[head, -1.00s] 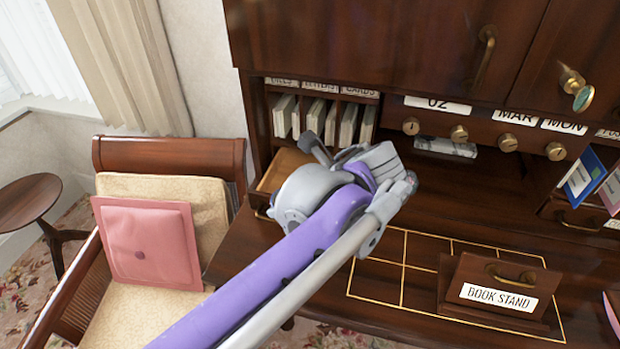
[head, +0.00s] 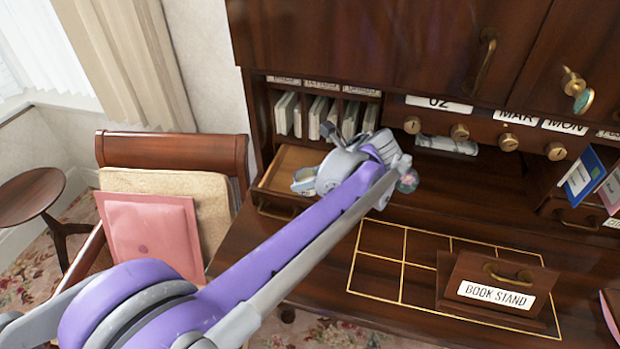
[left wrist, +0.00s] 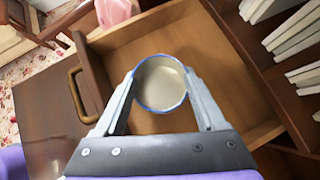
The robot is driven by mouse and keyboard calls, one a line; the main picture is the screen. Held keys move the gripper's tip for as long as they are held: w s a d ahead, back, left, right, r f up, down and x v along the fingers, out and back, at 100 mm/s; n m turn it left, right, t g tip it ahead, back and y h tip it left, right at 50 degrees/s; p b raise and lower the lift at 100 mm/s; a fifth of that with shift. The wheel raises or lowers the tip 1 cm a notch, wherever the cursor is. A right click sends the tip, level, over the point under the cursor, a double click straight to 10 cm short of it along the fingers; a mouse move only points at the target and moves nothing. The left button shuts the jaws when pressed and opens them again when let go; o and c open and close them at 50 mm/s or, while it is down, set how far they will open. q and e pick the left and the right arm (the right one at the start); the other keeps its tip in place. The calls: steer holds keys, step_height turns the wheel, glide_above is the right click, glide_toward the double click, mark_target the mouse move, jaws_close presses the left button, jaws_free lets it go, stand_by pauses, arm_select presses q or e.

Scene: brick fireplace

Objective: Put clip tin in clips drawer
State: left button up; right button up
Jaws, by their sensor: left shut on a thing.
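My left gripper (left wrist: 160,75) is shut on a round tin (left wrist: 162,90) with a blue rim and a pale inside, one finger on each side of it. In the left wrist view the tin shows over the open wooden drawer (left wrist: 228,60); its height above the drawer floor is hard to tell. In the head view the gripper (head: 312,182) is at the open drawer (head: 288,160), left of the desk, and my arm hides part of both. The drawer's label does not show. My right gripper is out of view.
Labelled slots with booklets (head: 317,116) stand above the drawer.

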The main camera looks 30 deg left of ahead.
arm_select(q)
steer(key=shift+w+f, duration=0.25)
steer(key=shift+f, duration=0.2)
steer(key=shift+f, duration=0.1)
steer(key=o, duration=1.3)
steer(key=v, duration=1.2)
